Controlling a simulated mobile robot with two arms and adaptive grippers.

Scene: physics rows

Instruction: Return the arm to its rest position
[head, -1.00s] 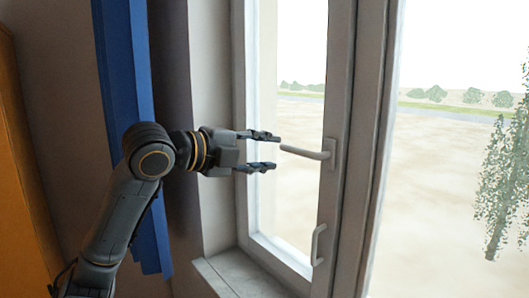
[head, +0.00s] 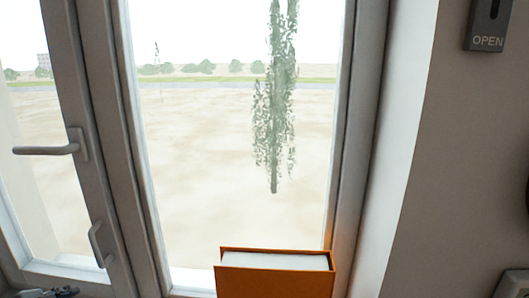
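Only a small dark piece of my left gripper (head: 50,292) shows at the bottom left edge of the head view, low and below the window handle. The rest of that gripper and its arm are out of the frame, so I cannot tell how its fingers stand. The grey window handle (head: 48,150) points left, level, with nothing touching it. My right gripper is not in view.
A second, lower handle (head: 100,243) sits on the window frame (head: 98,110). An orange book-like box (head: 275,280) stands at the bottom centre in front of the glass. A grey sign reading OPEN (head: 488,25) hangs on the right wall.

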